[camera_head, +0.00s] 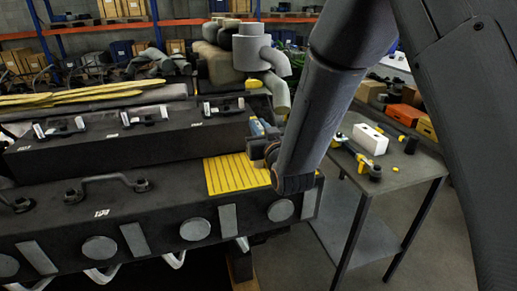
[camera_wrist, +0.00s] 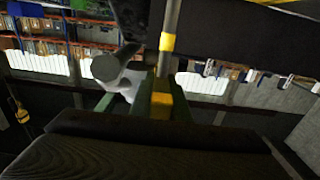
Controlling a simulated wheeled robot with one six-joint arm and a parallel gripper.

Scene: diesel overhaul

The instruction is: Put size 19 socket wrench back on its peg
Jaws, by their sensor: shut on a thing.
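My gripper (camera_wrist: 160,103) shows in the wrist view with dark green fingers. It is shut on a thin grey metal shaft with a yellow band, which I take for the socket wrench (camera_wrist: 167,42); its size mark cannot be read. The shaft runs from the fingers to the top edge of that view. In the head view my gripper (camera_head: 261,142) is over the engine's right end, above a yellow ribbed plate (camera_head: 232,175), partly hidden by my arm. The held wrench cannot be made out clearly there. No peg for it can be clearly identified.
The large dark engine (camera_head: 150,178) fills the left and middle. A grey cylinder with pipes (camera_head: 252,48) rises behind my gripper. A work table (camera_head: 408,178) at right holds a white block (camera_head: 370,139), a tool with a dark round end (camera_head: 375,171) and a black cylinder (camera_head: 411,145).

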